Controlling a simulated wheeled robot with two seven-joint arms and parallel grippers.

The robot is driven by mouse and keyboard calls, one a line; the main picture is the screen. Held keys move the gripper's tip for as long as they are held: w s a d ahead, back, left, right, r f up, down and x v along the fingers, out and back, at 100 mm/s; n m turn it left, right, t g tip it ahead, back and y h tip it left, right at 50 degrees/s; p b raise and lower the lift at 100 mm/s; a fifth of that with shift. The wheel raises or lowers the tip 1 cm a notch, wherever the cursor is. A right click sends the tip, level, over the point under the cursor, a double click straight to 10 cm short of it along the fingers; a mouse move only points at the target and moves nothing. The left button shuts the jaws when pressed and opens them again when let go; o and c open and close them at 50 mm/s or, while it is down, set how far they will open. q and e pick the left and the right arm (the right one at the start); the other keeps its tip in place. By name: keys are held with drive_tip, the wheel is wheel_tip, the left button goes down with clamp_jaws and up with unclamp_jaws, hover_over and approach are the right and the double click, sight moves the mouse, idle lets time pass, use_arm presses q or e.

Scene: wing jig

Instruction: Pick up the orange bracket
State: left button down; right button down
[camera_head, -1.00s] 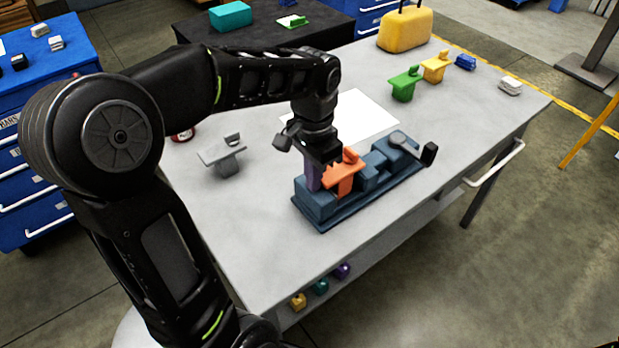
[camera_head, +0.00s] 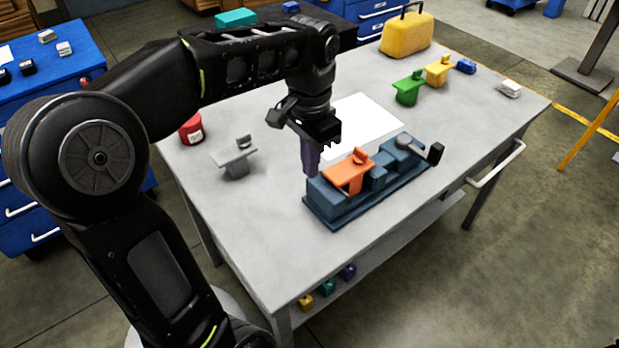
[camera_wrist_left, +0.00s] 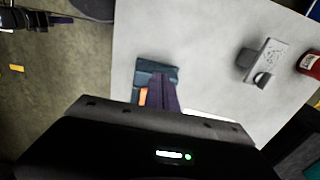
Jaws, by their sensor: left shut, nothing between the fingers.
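The orange bracket (camera_head: 347,176) sits in the dark blue jig (camera_head: 345,213) on the grey table, with its flat top and small raised tab showing. My left gripper (camera_head: 312,168) points down just behind and to the left of the bracket, above the jig's left end. Its purple fingers are shut and empty. In the left wrist view the fingers (camera_wrist_left: 165,93) cover much of the jig (camera_wrist_left: 150,66), and only a sliver of the orange bracket (camera_wrist_left: 143,97) shows beside them. My right gripper is not in view.
A grey bracket (camera_head: 235,158) stands to the left, near a red can (camera_head: 191,129). A white sheet (camera_head: 362,122) lies behind the jig. Green (camera_head: 408,87) and yellow (camera_head: 438,70) brackets and a yellow case (camera_head: 406,35) are at the back. The table's front left is clear.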

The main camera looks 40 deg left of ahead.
use_arm(q)
drive_tip(key=shift+r+p, duration=0.35)
drive_tip(key=shift+r, duration=1.35)
